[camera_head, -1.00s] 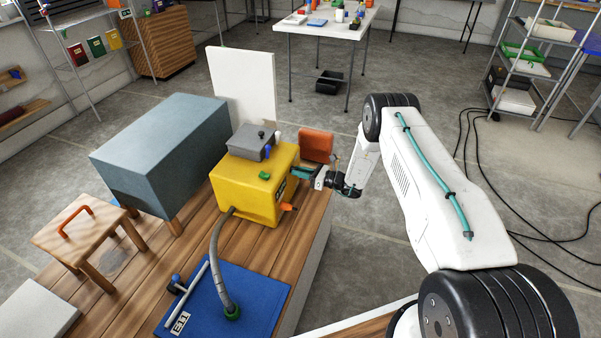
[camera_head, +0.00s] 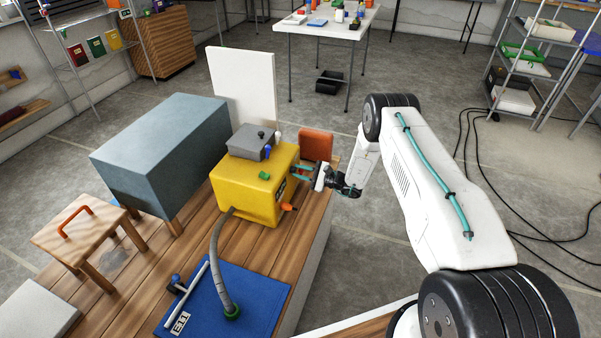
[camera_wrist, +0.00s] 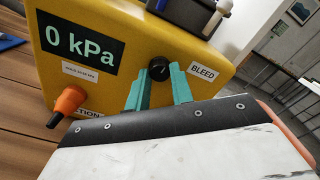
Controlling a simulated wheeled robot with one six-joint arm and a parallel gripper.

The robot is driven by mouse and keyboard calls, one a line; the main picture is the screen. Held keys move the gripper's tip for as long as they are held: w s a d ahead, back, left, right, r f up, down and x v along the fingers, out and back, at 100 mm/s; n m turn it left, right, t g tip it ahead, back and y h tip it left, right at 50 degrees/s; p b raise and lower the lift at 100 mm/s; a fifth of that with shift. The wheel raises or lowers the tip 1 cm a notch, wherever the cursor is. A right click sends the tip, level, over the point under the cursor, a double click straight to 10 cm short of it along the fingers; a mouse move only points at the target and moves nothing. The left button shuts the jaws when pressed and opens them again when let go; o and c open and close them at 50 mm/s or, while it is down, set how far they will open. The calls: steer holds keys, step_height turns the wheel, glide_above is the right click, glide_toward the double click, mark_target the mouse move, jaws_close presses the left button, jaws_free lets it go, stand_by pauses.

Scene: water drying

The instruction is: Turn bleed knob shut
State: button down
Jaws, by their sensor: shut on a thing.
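The yellow pump box (camera_head: 240,196) stands on the wooden deck, and its front face fills much of the wrist view (camera_wrist: 110,25). The black bleed knob (camera_wrist: 158,68) sits on that face beside the "BLEED" label (camera_wrist: 203,73). The display (camera_wrist: 77,43) reads 0 kPa. My gripper (camera_wrist: 160,80) has its two teal fingertips on either side of the knob and is shut on it. In the head view my gripper (camera_head: 298,172) reaches the box's right side, and the knob cannot be made out there.
An orange fitting (camera_wrist: 68,102) sticks out of the box's face, left of my fingers. A grey unit (camera_head: 250,142) sits on the box, and an orange-brown block (camera_head: 316,147) stands behind my gripper. A grey hose (camera_head: 216,260) runs to a blue board (camera_head: 255,290).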

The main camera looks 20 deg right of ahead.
steer(key=shift+n, duration=0.9)
steer(key=c, duration=1.2)
jaws_free()
steer(key=shift+d, duration=0.1)
steer(key=v, duration=0.7)
steer(key=shift+s+d, duration=0.25)
steer(key=shift+s, duration=0.05)
steer(key=shift+f, duration=0.1)
